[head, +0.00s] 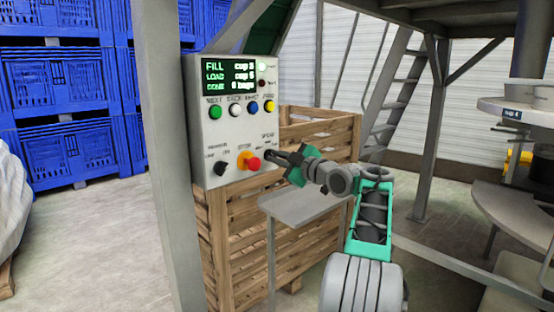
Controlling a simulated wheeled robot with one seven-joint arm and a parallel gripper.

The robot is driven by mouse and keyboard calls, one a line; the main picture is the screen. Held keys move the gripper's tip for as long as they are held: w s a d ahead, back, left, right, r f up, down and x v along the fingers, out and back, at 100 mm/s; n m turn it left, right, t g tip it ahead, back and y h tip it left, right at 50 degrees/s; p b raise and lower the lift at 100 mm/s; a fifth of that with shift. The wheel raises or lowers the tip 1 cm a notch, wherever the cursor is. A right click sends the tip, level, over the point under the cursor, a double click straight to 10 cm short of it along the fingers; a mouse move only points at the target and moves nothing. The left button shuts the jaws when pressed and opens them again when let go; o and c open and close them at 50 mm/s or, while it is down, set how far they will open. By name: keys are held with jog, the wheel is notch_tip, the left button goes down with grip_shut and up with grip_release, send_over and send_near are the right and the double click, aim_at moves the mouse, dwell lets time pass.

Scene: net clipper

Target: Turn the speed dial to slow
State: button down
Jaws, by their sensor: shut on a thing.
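The control panel (235,130) is a light grey box on a grey post, left of centre in the head view. A label that seems to read SPEED (268,134) is at its lower right. My gripper (272,156) reaches in from the right, its fingertips at the panel face just below that label. It is shut on the speed dial, which the fingers hide. I cannot tell where the dial points. A red stop button (254,164) on a yellow base is close to the left of the fingertips. A black knob (221,169) is at the lower left.
A lit display (229,77) and a row of green, white, blue and yellow buttons are above. A wooden crate (225,240) and a small grey shelf (300,205) are below. Blue crates (70,110) stand at left, a metal ladder (390,105) behind at right.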

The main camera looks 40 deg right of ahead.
jog(key=c, duration=1.5)
grip_release()
jog(key=s, duration=0.7)
jog(key=shift+s, duration=0.4)
